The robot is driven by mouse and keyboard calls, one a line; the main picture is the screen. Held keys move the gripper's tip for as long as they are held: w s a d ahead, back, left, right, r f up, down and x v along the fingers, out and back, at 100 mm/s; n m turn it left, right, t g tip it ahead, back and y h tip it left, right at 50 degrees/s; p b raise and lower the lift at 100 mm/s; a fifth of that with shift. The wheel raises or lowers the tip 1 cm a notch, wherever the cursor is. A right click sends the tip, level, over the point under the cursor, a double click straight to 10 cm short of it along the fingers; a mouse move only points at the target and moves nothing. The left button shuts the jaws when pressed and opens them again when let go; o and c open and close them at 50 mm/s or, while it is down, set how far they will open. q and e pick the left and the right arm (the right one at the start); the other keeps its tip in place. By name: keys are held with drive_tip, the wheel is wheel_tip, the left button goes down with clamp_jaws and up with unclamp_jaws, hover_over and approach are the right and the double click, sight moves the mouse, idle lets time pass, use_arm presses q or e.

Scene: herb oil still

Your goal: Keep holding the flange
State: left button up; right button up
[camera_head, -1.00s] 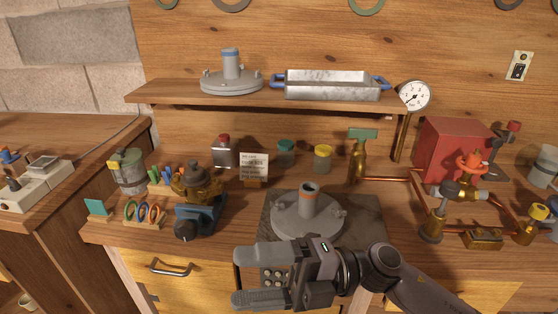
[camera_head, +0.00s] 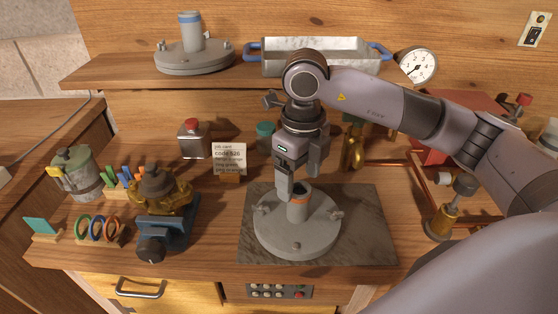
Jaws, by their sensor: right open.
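A grey round flange (camera_head: 272,232) with bolts and an upright neck with an orange band lies on the dark stone slab (camera_head: 362,228). My right gripper (camera_head: 290,188) points down at the neck from above and behind. Its jaws are open. One finger shows beside the neck's left rim; the other finger is hidden or hard to make out, and I cannot tell if either touches the neck. A second flange (camera_head: 195,58) with a blue-banded neck rests on the shelf. My left gripper is not in view.
A blue vise (camera_head: 168,228) with a brass-coloured part stands left of the slab. A job card (camera_head: 229,158), a square tin (camera_head: 194,140) and a brass bottle (camera_head: 354,150) stand behind. Copper pipework and a red box (camera_head: 440,150) are at right. A blue-handled tray (camera_head: 318,57) sits on the shelf.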

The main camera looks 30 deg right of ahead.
sight(296, 200)
drive_tip(key=shift+w+a, duration=0.1)
drive_tip(key=shift+w, duration=0.25)
drive_tip(key=shift+f, duration=0.15)
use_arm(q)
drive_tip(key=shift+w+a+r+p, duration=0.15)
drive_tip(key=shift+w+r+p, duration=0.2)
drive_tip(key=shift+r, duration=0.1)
use_arm(e)
drive_tip(key=shift+s+f, duration=0.1)
drive_tip(key=shift+f, duration=3.3)
